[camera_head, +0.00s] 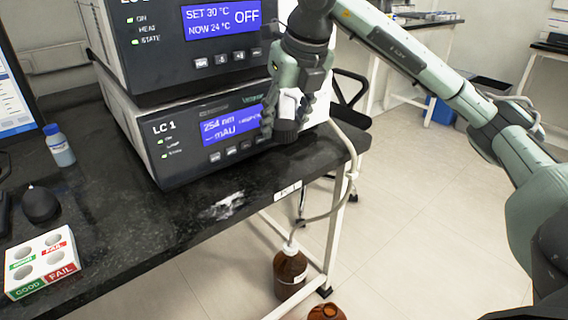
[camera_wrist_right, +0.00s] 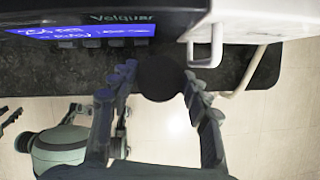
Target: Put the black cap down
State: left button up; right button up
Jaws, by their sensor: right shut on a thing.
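The black cap (camera_head: 286,131) is held in my right gripper (camera_head: 287,122), in front of the lower instrument's right front corner. My right gripper is shut on it and is above the black bench near its front edge. In the right wrist view the round black cap (camera_wrist_right: 160,78) sits between the two fingers of the gripper (camera_wrist_right: 160,85). My left gripper does not show clearly in the head view.
Two stacked instruments (camera_head: 185,165) stand on the black bench (camera_head: 130,225). A white holder (camera_head: 42,262) with GOOD and FAIL labels, a mouse (camera_head: 40,204) and a blue-capped bottle (camera_head: 59,147) are at left. A brown bottle (camera_head: 290,272) with tubing stands below the bench edge. The bench front is mostly clear, with a whitish patch (camera_head: 228,205).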

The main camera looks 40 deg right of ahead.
aim_at(287, 131)
notch_tip(287, 131, down, 4)
jog(key=shift+f, duration=0.15)
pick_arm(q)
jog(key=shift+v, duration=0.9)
pick_arm(e)
jog(key=shift+f, duration=2)
pick_arm(q)
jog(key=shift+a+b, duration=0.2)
jog(key=shift+b, duration=0.15)
pick_arm(e)
jog(key=o, duration=0.8)
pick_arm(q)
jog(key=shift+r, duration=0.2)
pick_arm(e)
jog(key=shift+o, duration=0.3)
